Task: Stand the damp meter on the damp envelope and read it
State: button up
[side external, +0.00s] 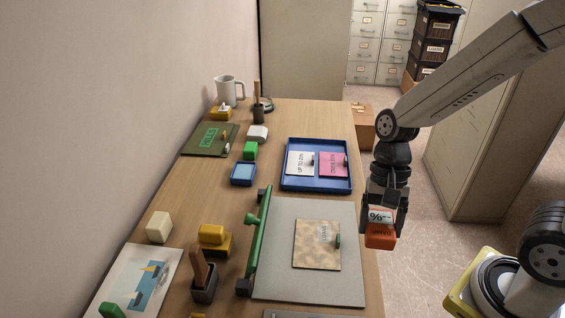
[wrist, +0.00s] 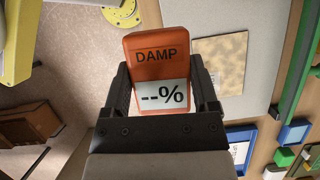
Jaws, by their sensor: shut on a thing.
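My gripper (side external: 383,225) is shut on the damp meter (side external: 380,238), an orange block with a white display. It holds the meter in the air near the table's right edge, right of the envelope. In the wrist view the meter (wrist: 155,45) reads "DAMP" and its display shows "--%"; my gripper (wrist: 160,72) has a finger on each side of it. The damp envelope (side external: 307,255), tan with blotchy stains, lies flat on the grey board, apart from the meter. It carries a pale label and a small green piece. It also shows in the wrist view (wrist: 222,58).
A blue tray (side external: 317,187) behind the grey board (side external: 275,285) holds a white "UP TO 20%" card (side external: 297,161) and a pink card (side external: 331,162). A green bar (side external: 259,240) runs along the board's left side. A yellow-topped block (side external: 212,236) and a brush holder (side external: 204,287) stand left.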

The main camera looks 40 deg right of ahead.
jog(key=shift+s+d+n, duration=0.15)
jog(key=shift+s+n, duration=0.35)
jog(key=shift+s, duration=0.15)
jog(key=shift+w, duration=0.1)
jog(key=w+a+f, duration=0.2)
jog(key=w+f, duration=0.2)
jog(key=w, duration=0.5)
send_over(317, 247)
jog(key=d, duration=0.1)
notch_tip(317, 247, down, 4)
jog(key=shift+s+f, duration=0.1)
jog(key=shift+f, duration=0.15)
jog(key=shift+w+f, duration=0.35)
jog(key=shift+w+f, duration=0.25)
jog(key=shift+f, duration=1.6)
